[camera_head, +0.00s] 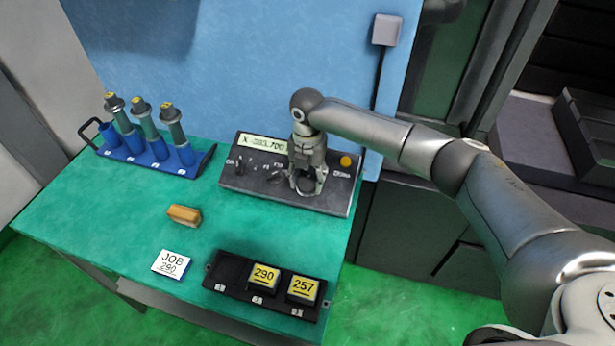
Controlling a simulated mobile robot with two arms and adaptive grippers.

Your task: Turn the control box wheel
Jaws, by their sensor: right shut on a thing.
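The control box (235,183) is a dark panel at the back of the green table, with a lit display (263,144) reading about "X -283.700", a few small switches and a yellow button (346,161). My right gripper (306,188) points down over the right half of the box, its fingers low at the panel. It is shut on the control box wheel, which the fingers and wrist almost wholly hide. My left gripper is not in view.
A blue rack (150,159) with several grey-blue tools stands at the left. A tan block (184,215), a "JOB 280" card (171,263) and a black tray (228,271) with two yellow-labelled blocks lie in front.

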